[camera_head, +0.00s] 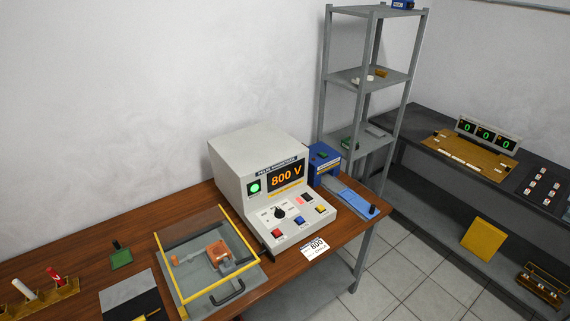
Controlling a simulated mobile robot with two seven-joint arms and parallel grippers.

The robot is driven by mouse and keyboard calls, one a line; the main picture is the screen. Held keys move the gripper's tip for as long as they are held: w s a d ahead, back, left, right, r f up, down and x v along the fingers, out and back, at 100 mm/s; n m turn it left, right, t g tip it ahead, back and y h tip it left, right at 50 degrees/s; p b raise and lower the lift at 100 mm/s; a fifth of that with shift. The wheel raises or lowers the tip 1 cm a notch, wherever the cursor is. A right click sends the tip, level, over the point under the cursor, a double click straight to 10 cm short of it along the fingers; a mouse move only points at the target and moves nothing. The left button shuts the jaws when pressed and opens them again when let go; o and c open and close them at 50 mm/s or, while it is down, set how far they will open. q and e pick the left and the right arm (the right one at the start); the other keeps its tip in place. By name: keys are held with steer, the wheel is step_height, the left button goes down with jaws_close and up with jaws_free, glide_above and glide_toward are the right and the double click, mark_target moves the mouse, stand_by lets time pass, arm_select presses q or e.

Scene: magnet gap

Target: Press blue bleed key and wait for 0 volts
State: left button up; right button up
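The pulse magnetizer (258,152), a light grey box, stands on the wooden bench. Its display (286,176) reads 800 V in orange, and a round green light (254,188) glows left of the display. On its sloped front panel the blue key (299,220) sits between a red key (277,233) and a yellow key (320,209). A black knob (280,212) is above the keys. Nothing touches the blue key. Neither of my grippers shows in this view.
A clear-lidded, yellow-framed fixture (245,240) with an orange part (217,252) is left of the machine. A white 800 card (314,247) lies at the bench front. A blue device (324,160) stands right, before a grey shelf (368,75). The space before the panel is clear.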

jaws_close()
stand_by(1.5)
